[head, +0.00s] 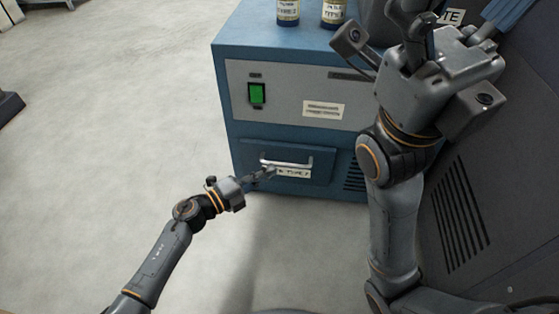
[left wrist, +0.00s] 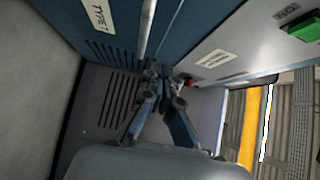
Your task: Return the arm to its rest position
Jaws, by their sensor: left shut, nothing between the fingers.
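My left gripper (head: 268,173) is at the front of the blue ink unit, close to the drawer handle (head: 287,163). In the left wrist view my left gripper (left wrist: 165,75) has its fingers together with nothing between them. The handle (left wrist: 147,28) shows there as a pale bar just beyond the fingertips; I cannot tell whether they touch it. The drawer front (head: 262,155) looks flush with the cabinet. My right gripper (head: 412,35) is raised at the upper right, in front of the unit's right side; its fingers do not show clearly enough to tell their state.
The blue cabinet (head: 240,45) has a green switch (head: 257,94) on its grey panel. Two labelled bottles (head: 288,12) (head: 333,13) stand on top. A dark vented unit (head: 490,190) is at the right. The floor (head: 110,110) to the left is clear.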

